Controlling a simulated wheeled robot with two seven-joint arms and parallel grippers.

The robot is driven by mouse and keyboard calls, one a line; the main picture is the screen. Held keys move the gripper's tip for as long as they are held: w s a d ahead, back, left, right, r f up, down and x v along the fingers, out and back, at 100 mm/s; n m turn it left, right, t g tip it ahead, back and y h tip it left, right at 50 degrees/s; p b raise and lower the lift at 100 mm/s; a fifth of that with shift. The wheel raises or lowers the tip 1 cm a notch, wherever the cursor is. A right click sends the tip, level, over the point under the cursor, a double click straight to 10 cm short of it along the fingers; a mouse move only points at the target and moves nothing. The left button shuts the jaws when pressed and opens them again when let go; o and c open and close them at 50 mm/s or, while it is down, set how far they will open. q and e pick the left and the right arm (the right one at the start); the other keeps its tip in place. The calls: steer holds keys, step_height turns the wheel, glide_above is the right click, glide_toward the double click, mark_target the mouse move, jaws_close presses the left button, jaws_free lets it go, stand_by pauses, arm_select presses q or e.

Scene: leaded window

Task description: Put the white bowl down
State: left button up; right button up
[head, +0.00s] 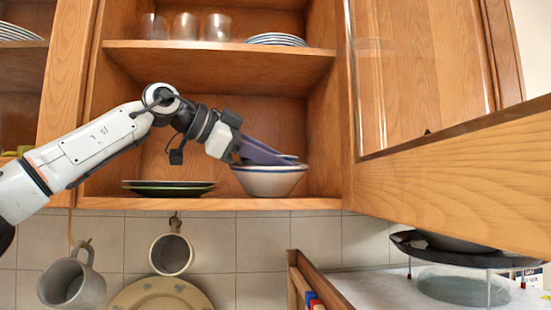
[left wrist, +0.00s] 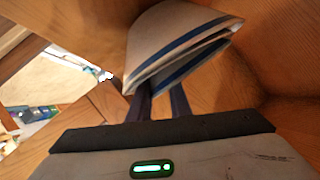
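The white bowl (head: 268,182) has a blue band under its rim and is upright at the right of the cabinet's lower compartment. Its base is at or just above the shelf board (head: 130,203); I cannot tell whether it touches. My left gripper (head: 277,157) reaches in from the upper left, its fingers slanting down to the bowl's rim. In the left wrist view the bowl (left wrist: 170,45) is at the fingertips (left wrist: 160,103), which look closed on its rim; the exact contact is partly hidden. My right gripper is not in view.
Dark plates (head: 168,188) are stacked left of the bowl. Glasses (head: 185,27) and striped plates (head: 276,39) stand on the shelf above. An open cabinet door (head: 450,165) juts out at right. Mugs (head: 171,253) hang below. An open drawer (head: 312,285) is at lower right.

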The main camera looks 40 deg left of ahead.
arm_select(q)
steer(key=shift+w+a+f, duration=0.15)
steer(key=shift+w+f, duration=0.05)
steer(key=shift+f, duration=0.25)
steer(key=shift+r+p, duration=0.45)
steer(key=shift+p, duration=0.1)
steer(key=b+v, duration=0.1)
steer(key=v, duration=1.1)
steer(key=shift+r+b, duration=0.2)
steer(key=shift+b, duration=0.15)
